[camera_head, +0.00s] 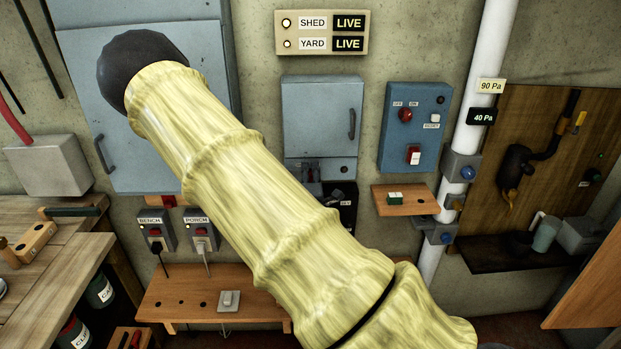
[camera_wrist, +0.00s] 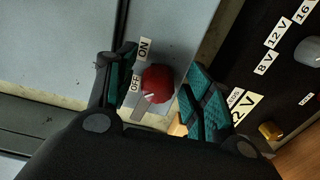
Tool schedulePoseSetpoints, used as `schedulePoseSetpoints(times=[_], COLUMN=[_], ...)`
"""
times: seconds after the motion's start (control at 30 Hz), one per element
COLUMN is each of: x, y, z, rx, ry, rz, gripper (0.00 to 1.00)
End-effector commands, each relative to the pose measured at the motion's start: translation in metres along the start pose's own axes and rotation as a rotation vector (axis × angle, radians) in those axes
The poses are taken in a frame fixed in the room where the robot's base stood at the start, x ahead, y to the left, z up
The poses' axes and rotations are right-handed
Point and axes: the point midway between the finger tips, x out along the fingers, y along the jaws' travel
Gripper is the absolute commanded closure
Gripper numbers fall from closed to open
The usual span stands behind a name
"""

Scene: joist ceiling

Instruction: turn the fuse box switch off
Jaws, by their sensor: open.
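In the wrist view, a red switch knob (camera_wrist: 157,80) with a pale mark sits on a grey-blue panel (camera_wrist: 185,35), near OFF and ON labels. My gripper (camera_wrist: 158,88) is open, with one green-padded finger on each side of the knob; I cannot tell whether they touch it. In the head view, my gripper (camera_head: 312,181) is at the lower strip of the small grey-blue fuse box (camera_head: 320,110), and the red knob is hidden there. The sign (camera_head: 322,33) above reads SHED LIVE and YARD LIVE, with both lamps lit.
A black voltage unit (camera_wrist: 280,70) is close to the right of my fingers. A blue box (camera_head: 415,120) with its own red knob hangs to the right, beside a white pipe (camera_head: 478,130). A wooden shelf (camera_head: 260,308) is below. My yellow-sleeved arm crosses the middle.

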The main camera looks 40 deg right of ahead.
Motion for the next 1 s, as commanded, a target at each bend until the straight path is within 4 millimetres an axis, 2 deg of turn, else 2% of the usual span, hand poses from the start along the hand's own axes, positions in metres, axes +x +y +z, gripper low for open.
schedulePoseSetpoints(times=[0.17, 0.4, 0.6, 0.8, 1.0], x=[-0.022, -0.067, -0.097, -0.113, -0.116], y=[-0.001, -0.001, -0.001, 0.000, 0.000], z=[0.000, 0.000, 0.000, 0.000, 0.000], rx=[-0.003, -0.003, -0.002, -0.001, -0.001], ry=[0.001, 0.001, 0.001, 0.000, 0.000], rz=[-0.003, -0.003, -0.001, -0.001, 0.000], gripper=[0.48, 0.48, 0.48, 0.48, 0.48])
